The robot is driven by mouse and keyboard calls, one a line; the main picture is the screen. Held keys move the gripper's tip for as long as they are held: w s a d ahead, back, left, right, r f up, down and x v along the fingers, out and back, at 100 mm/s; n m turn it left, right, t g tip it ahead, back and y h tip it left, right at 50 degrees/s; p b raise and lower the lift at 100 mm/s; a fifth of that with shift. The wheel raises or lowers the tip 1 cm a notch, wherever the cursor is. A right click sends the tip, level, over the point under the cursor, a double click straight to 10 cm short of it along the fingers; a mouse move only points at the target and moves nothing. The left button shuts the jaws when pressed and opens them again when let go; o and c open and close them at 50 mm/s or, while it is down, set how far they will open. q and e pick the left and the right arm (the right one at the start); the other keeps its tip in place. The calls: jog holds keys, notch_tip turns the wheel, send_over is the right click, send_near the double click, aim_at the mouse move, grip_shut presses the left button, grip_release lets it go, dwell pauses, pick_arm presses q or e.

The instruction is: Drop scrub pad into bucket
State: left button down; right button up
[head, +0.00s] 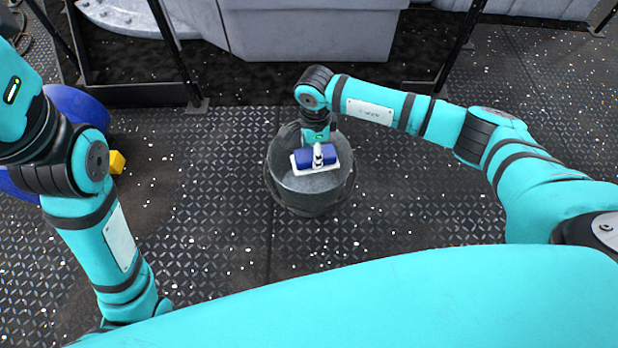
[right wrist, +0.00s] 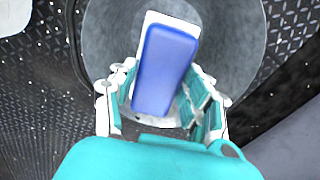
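The scrub pad has a blue top and a white base. In the head view the scrub pad (head: 302,159) lies level within the outline of the bucket's mouth. The grey, round bucket (head: 312,200) stands on the deck in front of me. My right gripper (head: 318,153) reaches down from above and is shut across the middle of the pad. In the right wrist view the pad (right wrist: 165,65) lies between the fingers of the right gripper (right wrist: 163,105), with the bucket's inside (right wrist: 225,45) around and below it. My left gripper is out of view.
A blue drum-like object (head: 75,105) and a small yellow block (head: 117,162) are at the left, partly behind my left arm. Dark posts and rails (head: 135,95) and grey machinery (head: 310,35) stand at the back. The deck around the bucket is clear.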

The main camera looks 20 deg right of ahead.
jog(key=o, duration=0.4)
jog(key=shift+o, duration=0.2)
notch_tip(320, 180, up, 12)
dwell(0.6)
